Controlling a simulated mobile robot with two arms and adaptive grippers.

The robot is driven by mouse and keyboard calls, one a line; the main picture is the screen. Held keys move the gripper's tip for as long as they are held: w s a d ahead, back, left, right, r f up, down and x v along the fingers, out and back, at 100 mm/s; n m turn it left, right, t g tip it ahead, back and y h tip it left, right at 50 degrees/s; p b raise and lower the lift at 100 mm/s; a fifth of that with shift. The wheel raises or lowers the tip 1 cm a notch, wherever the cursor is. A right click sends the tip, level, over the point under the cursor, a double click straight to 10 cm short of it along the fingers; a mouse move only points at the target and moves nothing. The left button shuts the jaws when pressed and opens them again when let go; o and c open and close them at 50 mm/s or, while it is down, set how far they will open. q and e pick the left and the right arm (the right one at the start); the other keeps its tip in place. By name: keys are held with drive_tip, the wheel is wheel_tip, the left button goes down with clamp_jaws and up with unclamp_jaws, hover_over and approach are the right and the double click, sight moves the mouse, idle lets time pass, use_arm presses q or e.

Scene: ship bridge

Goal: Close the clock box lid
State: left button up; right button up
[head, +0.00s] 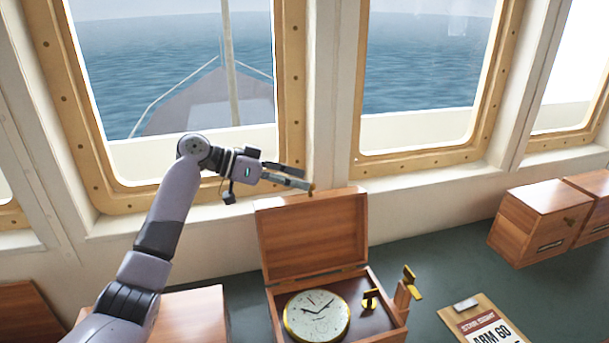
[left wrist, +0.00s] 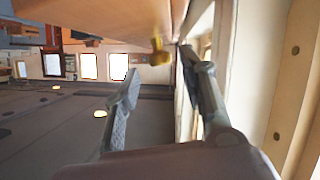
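The wooden clock box (head: 282,299) stands on the dark green counter. Its lid (head: 312,235) is open and stands upright, leaning back toward the window wall. A round white clock with a gold rim (head: 317,316) lies inside the box. My left gripper (head: 306,176) is at the top edge of the lid, its fingers apart and empty, close to a small brass catch (head: 311,190). In the left wrist view, the two fingers (left wrist: 160,80) are spread, with a brass piece (left wrist: 158,52) beyond them; contact cannot be told. My right gripper is not in view.
Brass fittings (head: 409,283) stand at the box's right side. A clipboard (head: 484,322) lies to the right, and wooden boxes (head: 541,222) stand further right. The window frame (head: 292,90) and wall are close behind the lid.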

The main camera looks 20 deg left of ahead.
use_arm(q)
drive_tip(key=shift+x, duration=1.3)
drive_tip(key=shift+a, duration=0.1)
clamp_jaws()
